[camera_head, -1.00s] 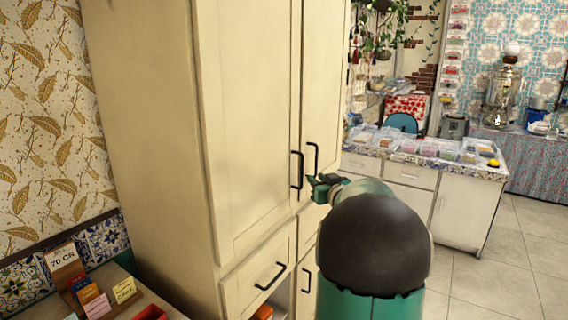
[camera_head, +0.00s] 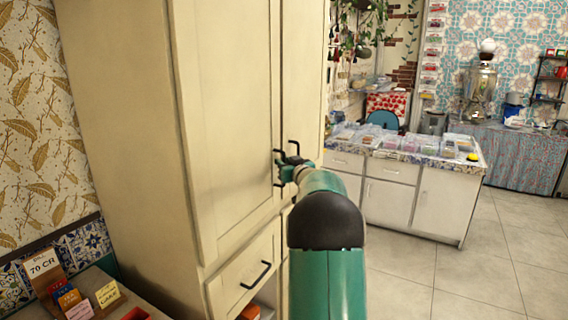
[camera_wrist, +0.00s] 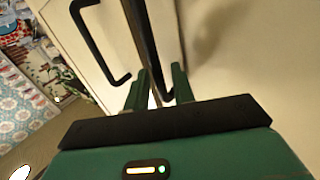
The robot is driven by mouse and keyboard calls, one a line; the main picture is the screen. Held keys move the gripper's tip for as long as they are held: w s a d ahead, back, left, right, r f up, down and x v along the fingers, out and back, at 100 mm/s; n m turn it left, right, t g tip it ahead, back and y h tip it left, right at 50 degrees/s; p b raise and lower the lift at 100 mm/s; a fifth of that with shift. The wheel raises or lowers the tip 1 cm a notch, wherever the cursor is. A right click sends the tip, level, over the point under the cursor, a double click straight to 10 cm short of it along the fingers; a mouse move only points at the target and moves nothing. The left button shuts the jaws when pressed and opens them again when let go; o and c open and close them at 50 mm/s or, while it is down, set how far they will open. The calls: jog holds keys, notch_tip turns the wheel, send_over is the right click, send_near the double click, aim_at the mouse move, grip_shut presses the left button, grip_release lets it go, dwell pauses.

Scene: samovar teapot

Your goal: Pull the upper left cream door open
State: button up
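The upper left cream door (camera_head: 222,120) belongs to a tall cabinet and looks shut. It also fills the right side of the wrist view (camera_wrist: 245,55). Its black bar handle (camera_wrist: 143,40) runs between my gripper's two green fingers (camera_wrist: 159,88) in the wrist view. The fingers are apart, with a small gap visible beside the bar. In the head view my gripper (camera_head: 286,167) is at this handle and partly hides it. The black handle of the upper right door (camera_wrist: 92,40) is beside it, outside the fingers.
A drawer with a black handle (camera_head: 255,275) is below the door. A low counter with goods trays (camera_head: 405,146) stands to the right. A small table with price cards (camera_head: 75,300) is at the lower left. The tiled floor (camera_head: 490,265) at right is clear.

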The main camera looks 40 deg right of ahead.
jog(key=shift+w+d, duration=0.15)
jog(key=shift+w, duration=0.3)
jog(key=shift+s, duration=0.15)
grip_shut()
